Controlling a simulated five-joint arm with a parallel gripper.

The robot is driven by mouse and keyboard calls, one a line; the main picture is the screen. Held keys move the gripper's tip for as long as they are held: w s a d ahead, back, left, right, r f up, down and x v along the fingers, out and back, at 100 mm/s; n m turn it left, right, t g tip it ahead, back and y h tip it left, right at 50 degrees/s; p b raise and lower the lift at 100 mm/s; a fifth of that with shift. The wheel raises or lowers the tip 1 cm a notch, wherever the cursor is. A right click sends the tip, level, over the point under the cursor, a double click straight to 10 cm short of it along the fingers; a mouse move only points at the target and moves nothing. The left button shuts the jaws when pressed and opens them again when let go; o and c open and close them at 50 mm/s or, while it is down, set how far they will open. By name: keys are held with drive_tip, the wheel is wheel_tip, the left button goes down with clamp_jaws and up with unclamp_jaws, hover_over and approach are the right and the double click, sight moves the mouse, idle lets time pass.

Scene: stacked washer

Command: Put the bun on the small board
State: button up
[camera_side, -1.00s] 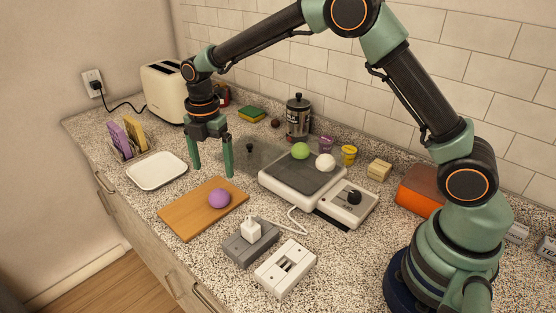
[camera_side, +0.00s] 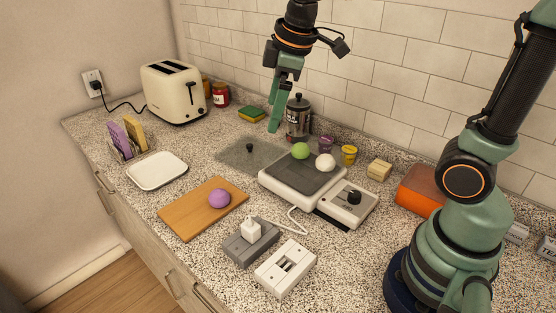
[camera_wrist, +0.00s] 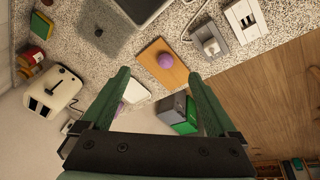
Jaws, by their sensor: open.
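A purple ball (camera_side: 219,198) lies on the brown wooden board (camera_side: 178,222). A green ball (camera_side: 300,151) and a white ball (camera_side: 325,162) rest on the dark-topped flat appliance (camera_side: 283,194). I cannot tell for certain which round thing is the bun. My gripper (camera_side: 274,130) is open and empty. It hangs in the air at the back, seen edge-on, left of and above the appliance. In the wrist view the purple ball (camera_wrist: 166,60) and board (camera_wrist: 155,72) show beyond my gripper's spread fingers (camera_wrist: 158,73).
A white plate (camera_side: 157,171), a rack with colored slices (camera_side: 127,138) and a toaster (camera_side: 174,91) stand left. A dark press (camera_side: 298,118) stands behind the appliance. A grey socket block (camera_side: 251,247) and a white switch block (camera_side: 286,268) are in front. A tiled wall bounds the back.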

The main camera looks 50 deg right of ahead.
drive_tip(key=s+d+f+m+t, duration=0.1)
drive_tip(key=s+d+m+t, duration=0.1)
drive_tip(key=s+m, duration=0.6)
drive_tip(key=shift+s+d+m, duration=0.25)
drive_tip(key=shift+d+m, duration=0.15)
drive_tip(key=shift+d, duration=0.2)
